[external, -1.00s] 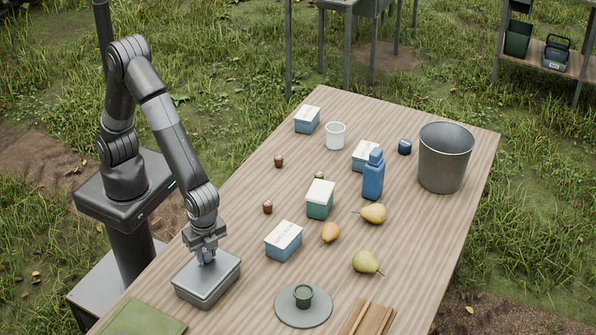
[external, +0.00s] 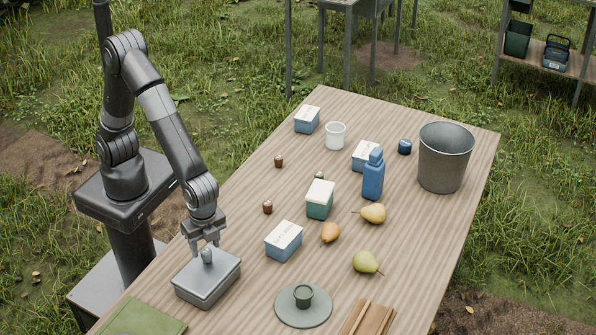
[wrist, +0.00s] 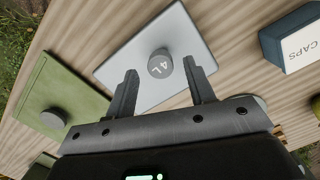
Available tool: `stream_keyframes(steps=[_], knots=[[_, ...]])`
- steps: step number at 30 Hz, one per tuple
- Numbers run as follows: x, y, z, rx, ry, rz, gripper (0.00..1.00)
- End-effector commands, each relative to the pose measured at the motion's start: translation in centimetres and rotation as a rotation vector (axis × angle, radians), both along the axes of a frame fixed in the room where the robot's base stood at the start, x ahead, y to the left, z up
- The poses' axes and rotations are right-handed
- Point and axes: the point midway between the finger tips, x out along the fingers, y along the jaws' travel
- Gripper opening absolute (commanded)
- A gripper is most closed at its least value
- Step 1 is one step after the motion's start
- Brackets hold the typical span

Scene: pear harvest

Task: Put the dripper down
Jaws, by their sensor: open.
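The dripper, a small grey round piece (external: 207,256), sits on the lid of a grey metal tin (external: 207,287) at the near left of the table. My gripper (external: 207,241) is open just above the dripper. In the wrist view, the fingers of my gripper (wrist: 160,68) stand apart on either side of it, with nothing between them held.
A green mat (external: 140,321) lies left of the tin; a dark grey disc (wrist: 53,117) rests on it. A blue box (external: 284,242) stands to the right. Pears and a bucket (external: 446,160) are farther off.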

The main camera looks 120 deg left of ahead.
Motion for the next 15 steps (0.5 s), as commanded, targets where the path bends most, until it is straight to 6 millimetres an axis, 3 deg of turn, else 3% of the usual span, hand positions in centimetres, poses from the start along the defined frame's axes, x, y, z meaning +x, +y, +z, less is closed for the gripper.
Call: stream_keyframes(steps=[3, 9, 15], knots=[[0.4, -0.2, 2.8, -0.002, -0.006, 0.001, 0.49], [0.8, -0.3, 6.6, -0.002, -0.004, 0.001, 0.49], [0.9, -0.4, 8.6, -0.001, -0.003, 0.002, 0.49]])
